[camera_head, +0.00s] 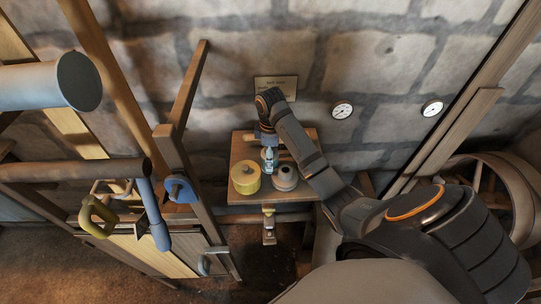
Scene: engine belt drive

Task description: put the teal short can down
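My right arm comes in from the lower right and bends down over a small wooden shelf (305,190) on the stone wall. Its gripper (267,144) is over the back middle of the shelf, seen from above and small. A small teal and pale thing (269,160), likely the teal short can, shows right at the fingertips. Whether the fingers are closed on it, and whether it touches the shelf, I cannot tell. My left gripper is not in view.
A yellow lidded pot (245,178) stands at the front left of the shelf, and a grey round pot (285,178) is beside it. A small sign (276,88) and two gauges (342,109) are on the wall. Wooden beams and pipes fill the left side.

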